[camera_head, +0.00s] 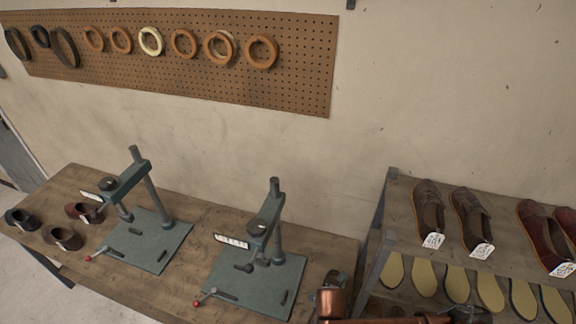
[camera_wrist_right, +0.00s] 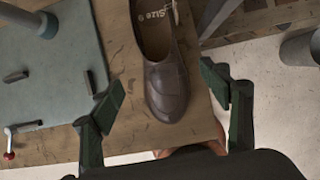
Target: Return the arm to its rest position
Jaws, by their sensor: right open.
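My right gripper (camera_wrist_right: 163,90) is open in the right wrist view, its two dark green fingers spread apart. A brown shoe (camera_wrist_right: 168,80) with a "Size" label inside shows between and beyond the fingers, toe toward the gripper, over the wooden bench (camera_wrist_right: 120,40). No clear contact between fingers and shoe shows. Copper-coloured parts of my right arm (camera_head: 330,304) show at the bottom of the head view, in front of the bench. The right gripper itself is not clear there. My left gripper is in neither view.
A shoe rack (camera_head: 400,222) with shoes and soles stands at right. A pegboard (camera_head: 200,65) with rings hangs on the wall.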

